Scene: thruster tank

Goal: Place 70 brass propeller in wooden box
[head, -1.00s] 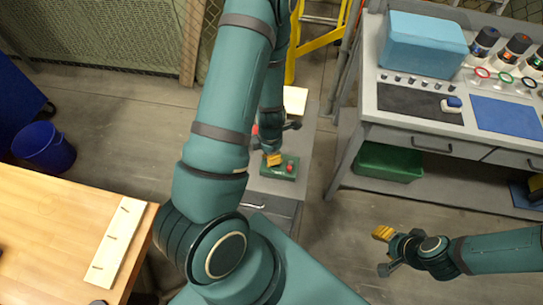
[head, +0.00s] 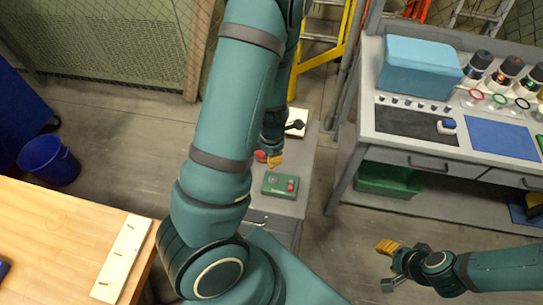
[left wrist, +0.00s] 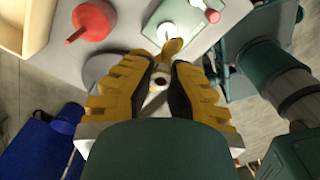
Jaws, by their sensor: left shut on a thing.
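My left gripper (head: 276,161) is over the grey cabinet, just beyond the green control box. In the left wrist view its yellow fingers (left wrist: 172,62) are shut on a small gold-coloured piece, which looks like the brass propeller (left wrist: 172,46); the fingers hide most of it. The wooden box (left wrist: 27,24) is partly in view at the upper left there, apart from the gripper. In the head view a pale box (head: 296,121), partly behind my arm, stands at the cabinet's far end. My right gripper (head: 388,247) hangs over the floor at the right; its opening is unclear.
A red funnel (left wrist: 92,21) and the green control box (head: 281,185) with a red button stand on the cabinet near the left gripper. A workbench (head: 400,148) with a blue cooler (head: 420,66) is at the right. A wooden table (head: 60,240) fills the lower left.

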